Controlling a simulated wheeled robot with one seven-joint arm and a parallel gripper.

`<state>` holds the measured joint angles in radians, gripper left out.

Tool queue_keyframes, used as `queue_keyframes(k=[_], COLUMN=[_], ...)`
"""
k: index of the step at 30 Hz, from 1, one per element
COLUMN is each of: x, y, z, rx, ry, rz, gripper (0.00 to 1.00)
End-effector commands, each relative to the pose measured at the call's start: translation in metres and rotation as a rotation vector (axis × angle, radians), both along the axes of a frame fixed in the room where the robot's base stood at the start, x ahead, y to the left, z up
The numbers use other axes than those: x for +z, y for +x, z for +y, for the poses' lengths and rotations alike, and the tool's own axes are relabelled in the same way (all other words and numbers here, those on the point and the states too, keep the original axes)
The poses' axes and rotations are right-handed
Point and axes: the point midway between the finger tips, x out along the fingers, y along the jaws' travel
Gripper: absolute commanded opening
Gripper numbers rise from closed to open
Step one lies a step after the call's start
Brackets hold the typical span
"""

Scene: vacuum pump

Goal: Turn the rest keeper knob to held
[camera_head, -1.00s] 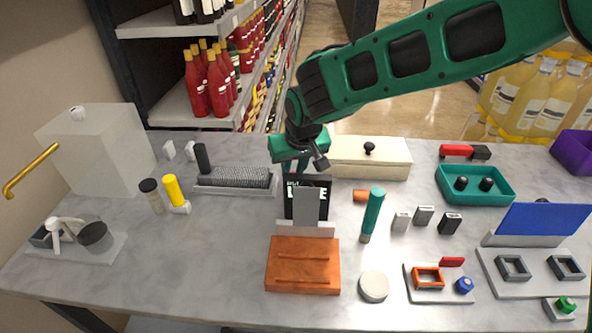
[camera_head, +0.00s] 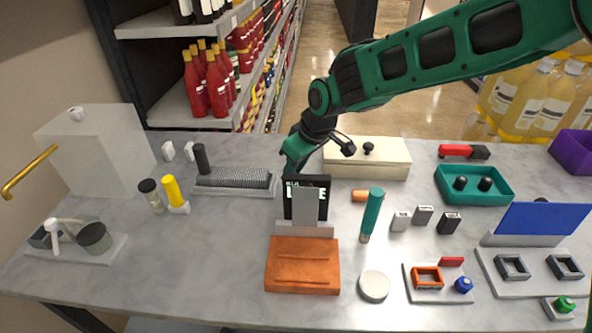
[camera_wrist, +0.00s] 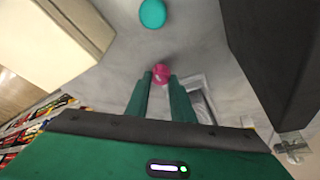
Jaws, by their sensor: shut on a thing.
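In the wrist view a small magenta knob (camera_wrist: 162,73) sits between the tips of my gripper's two green fingers. My gripper (camera_wrist: 159,79) is shut on this knob. In the head view my gripper (camera_head: 296,155) reaches down behind the dark sign panel (camera_head: 322,184), tilted with its wrist to the right. The panel hides the fingertips and the knob there. The knob's pointer or markings do not show, so I cannot tell its setting. I take it for the rest keeper knob, but no label is readable.
A teal upright cylinder (camera_head: 372,213) stands right of the panel; its round top (camera_wrist: 152,13) shows ahead of my fingers. A cream box (camera_head: 366,158) lies right of my gripper, and a grey bristled block (camera_head: 235,178) left. An orange block (camera_head: 303,265) is in front.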

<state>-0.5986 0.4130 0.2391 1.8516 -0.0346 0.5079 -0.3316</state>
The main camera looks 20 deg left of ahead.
Motion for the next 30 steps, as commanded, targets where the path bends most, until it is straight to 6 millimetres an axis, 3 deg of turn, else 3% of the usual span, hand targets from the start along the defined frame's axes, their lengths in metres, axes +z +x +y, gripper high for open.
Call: queue_keyframes(k=[10,11,13,23,30], x=[-0.001,-0.001,-0.001,0.002,0.030], y=[0.006,0.006,0.005,0.002,-0.001], z=[-0.006,-0.006,-0.006,-0.003,-0.013], rx=[-0.012,-0.012,-0.012,-0.005,-0.005], ry=[-0.007,-0.007,-0.007,-0.003,0.000], rz=[-0.003,-0.003,-0.002,-0.001,-0.006], gripper=[0.00,0.26,0.40,0.40,0.40])
